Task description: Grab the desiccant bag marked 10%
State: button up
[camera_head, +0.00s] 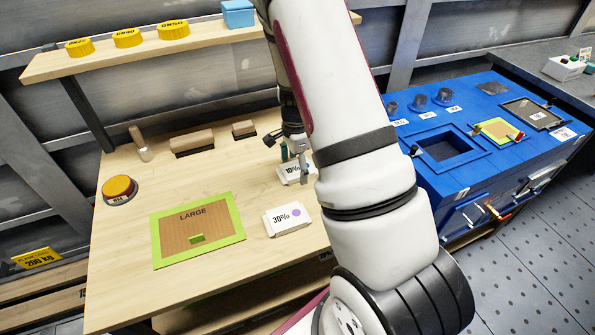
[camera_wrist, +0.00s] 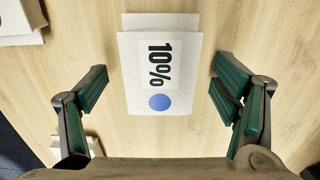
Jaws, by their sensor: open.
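The desiccant bag marked 10% (camera_wrist: 139,94) is white, with a black label and a blue dot. It lies on the wooden table in the wrist view, between the open fingers of my gripper (camera_wrist: 160,98), with a gap on each side. In the head view the 10% bag (camera_head: 289,175) is partly hidden by my gripper (camera_head: 297,160), which is just above it. A second white bag marked 30% (camera_head: 289,218), with a purple dot, lies nearer on the table.
A green-edged panel marked LARGE (camera_head: 165,262) lies left of the bags. A blue cabinet (camera_head: 470,185) stands right. A shelf (camera_head: 120,58) with yellow discs runs behind.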

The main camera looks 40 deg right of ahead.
jog(key=shift+f, duration=0.2)
jog(key=c, duration=1.3)
jog(key=shift+c, duration=0.2)
